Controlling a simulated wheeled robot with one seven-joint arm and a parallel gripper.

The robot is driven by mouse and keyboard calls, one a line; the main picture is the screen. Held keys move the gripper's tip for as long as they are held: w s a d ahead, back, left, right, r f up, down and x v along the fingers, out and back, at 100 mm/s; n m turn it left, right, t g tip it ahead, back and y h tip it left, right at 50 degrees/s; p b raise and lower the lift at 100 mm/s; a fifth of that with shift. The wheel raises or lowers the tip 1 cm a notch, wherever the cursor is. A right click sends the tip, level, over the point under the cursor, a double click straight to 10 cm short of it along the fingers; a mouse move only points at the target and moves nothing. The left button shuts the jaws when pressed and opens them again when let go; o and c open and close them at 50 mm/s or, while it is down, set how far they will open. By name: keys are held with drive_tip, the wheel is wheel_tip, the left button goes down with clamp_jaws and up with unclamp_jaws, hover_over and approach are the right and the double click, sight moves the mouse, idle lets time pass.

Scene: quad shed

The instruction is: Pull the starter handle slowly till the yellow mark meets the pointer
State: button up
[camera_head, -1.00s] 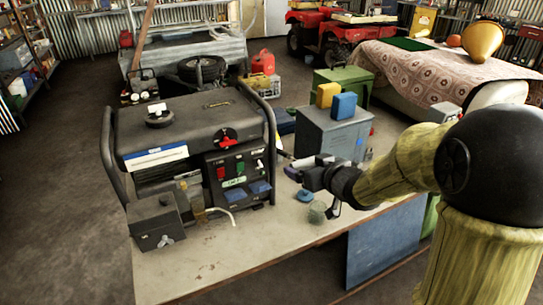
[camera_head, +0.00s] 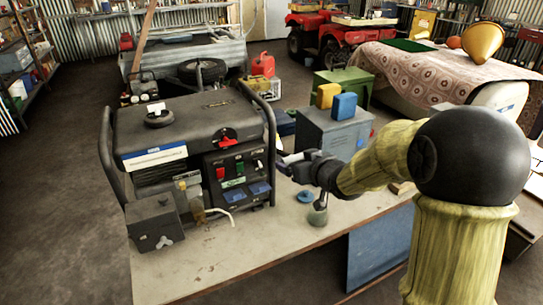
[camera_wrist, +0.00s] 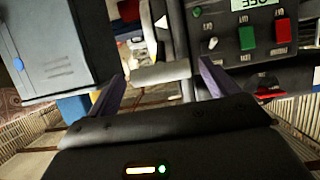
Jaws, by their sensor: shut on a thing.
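The generator (camera_head: 190,150), with a black tank and tube frame, stands on the bench. My gripper (camera_head: 288,161) is at its right side, beside the frame tube. In the wrist view, my gripper (camera_wrist: 160,84) has a pale grey bar between its purple-grey fingers, which looks like the starter handle (camera_wrist: 162,74). The fingers are shut on it. The generator's switch panel (camera_wrist: 250,35) is just right of the fingers in the wrist view.
A grey-blue metal box (camera_head: 333,133) with a yellow and a blue block on top stands right of my gripper. A small greenish jar (camera_head: 317,214) and a blue round item (camera_head: 305,196) sit below my wrist.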

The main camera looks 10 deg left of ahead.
drive_tip(key=o, duration=0.8)
drive_tip(key=shift+d, duration=0.1)
drive_tip(key=shift+s, duration=0.1)
drive_tip(key=p+v, duration=0.2)
drive_tip(key=v, duration=1.5)
drive_tip(key=shift+p, duration=0.3)
drive_tip(key=shift+s+d, duration=0.1)
drive_tip(key=s+d+f+m+g+h+p, duration=0.2)
drive_tip(key=d+f+m+h+p, duration=0.15)
drive_tip(key=d+h, duration=0.4)
drive_tip(key=s+f+m+g+p, duration=0.3)
drive_tip(key=s+g, duration=0.3)
drive_tip(key=s, duration=0.4)
drive_tip(key=shift+s+d+g+p, duration=0.25)
drive_tip(key=shift+d+g+p, duration=0.1)
drive_tip(key=shift+d, duration=0.1)
